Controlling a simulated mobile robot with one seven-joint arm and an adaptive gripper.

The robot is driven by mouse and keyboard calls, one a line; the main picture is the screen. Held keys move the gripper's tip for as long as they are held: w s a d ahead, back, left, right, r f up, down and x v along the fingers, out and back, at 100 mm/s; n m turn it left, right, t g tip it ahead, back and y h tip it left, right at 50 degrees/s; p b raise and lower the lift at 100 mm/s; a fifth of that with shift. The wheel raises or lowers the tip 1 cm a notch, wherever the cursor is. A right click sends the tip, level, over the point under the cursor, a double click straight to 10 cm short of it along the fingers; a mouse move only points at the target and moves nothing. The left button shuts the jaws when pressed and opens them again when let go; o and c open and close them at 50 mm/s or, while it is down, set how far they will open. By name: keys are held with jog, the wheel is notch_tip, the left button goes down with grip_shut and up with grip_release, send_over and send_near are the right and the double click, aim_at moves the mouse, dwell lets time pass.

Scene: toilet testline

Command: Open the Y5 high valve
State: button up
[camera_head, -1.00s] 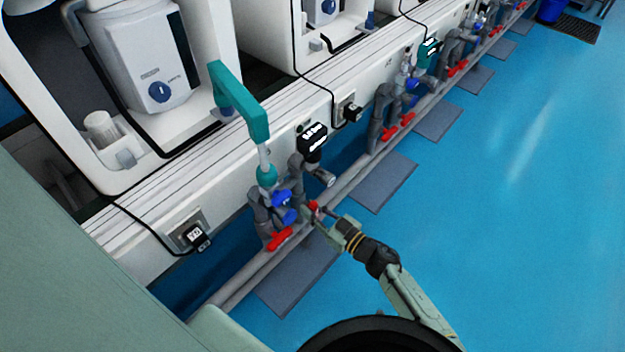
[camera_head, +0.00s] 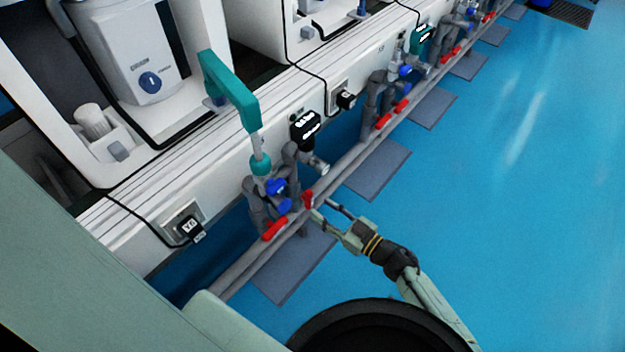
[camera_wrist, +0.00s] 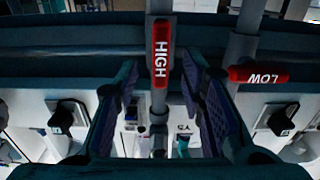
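The red HIGH valve handle (camera_wrist: 161,54) is upright in the wrist view, in line with its grey pipe. It lies beyond and between the fingers of my gripper (camera_wrist: 160,75), which is open with clear gaps on both sides. The red LOW handle (camera_wrist: 258,75) lies across its own pipe to the right. A label that seems to read Y5 (camera_wrist: 183,128) is upside down below. In the head view my gripper (camera_head: 323,208) has its fingers apart, just right of the red HIGH handle (camera_head: 308,200). The red LOW handle (camera_head: 275,229) is lower left.
Grey pipes (camera_head: 240,270) run along the bench foot, with more red handles (camera_head: 383,121) farther back. A teal lever (camera_head: 228,90) and blue knobs (camera_head: 277,187) stand above the valve. The blue floor (camera_head: 500,200) to the right is clear.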

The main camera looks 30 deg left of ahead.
jog(key=d, duration=0.5)
jog(key=shift+s+d, duration=0.15)
jog(key=shift+s, duration=0.25)
